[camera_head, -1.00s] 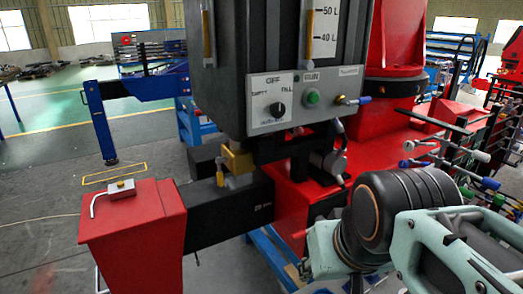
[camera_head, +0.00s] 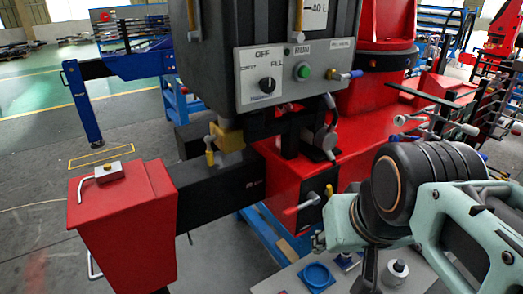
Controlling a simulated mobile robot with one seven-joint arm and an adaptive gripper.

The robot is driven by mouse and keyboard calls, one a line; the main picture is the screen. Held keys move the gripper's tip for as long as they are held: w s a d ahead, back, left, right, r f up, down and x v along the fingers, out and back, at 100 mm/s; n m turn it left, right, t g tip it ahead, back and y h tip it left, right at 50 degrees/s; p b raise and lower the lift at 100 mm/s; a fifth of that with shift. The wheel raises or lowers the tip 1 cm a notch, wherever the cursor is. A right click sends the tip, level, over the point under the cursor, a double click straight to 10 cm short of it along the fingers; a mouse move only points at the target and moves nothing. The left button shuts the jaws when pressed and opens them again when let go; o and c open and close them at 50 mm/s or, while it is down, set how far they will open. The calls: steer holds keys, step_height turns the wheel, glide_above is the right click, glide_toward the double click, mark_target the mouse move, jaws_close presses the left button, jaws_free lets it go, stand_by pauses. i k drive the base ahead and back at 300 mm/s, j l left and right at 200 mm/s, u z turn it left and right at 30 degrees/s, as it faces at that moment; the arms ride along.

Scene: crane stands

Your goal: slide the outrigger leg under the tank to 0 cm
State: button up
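The outrigger leg under the tank shows as a black beam (camera_head: 225,195) running left out of the red base (camera_head: 345,165). It ends in a red box-shaped head (camera_head: 125,215) with a small bent handle on top. The beam shows some length between base and head; I cannot read any scale on it. A brass block with a yellow-handled pin (camera_head: 209,150) sits on the beam below the grey tank (camera_head: 275,80). My gripper is not in view; only my arm's pale green and black links show at the right.
A grey bench top (camera_head: 275,285) with a blue ring (camera_head: 316,276) and a knob (camera_head: 395,272) lies below my arm. A blue stand leg (camera_head: 84,103) is at the left. Floor left of the red head is open.

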mark_target(129, 217)
steer(key=j+u, duration=0.35)
steer(key=j, duration=0.2)
steer(key=j+u, duration=0.2)
steer(key=j, duration=0.15)
steer(key=i+j+u, duration=0.1)
steer(key=j+u, duration=0.15)
steer(key=i+j+u, duration=0.2)
steer(key=j, duration=0.25)
steer(key=k, duration=0.05)
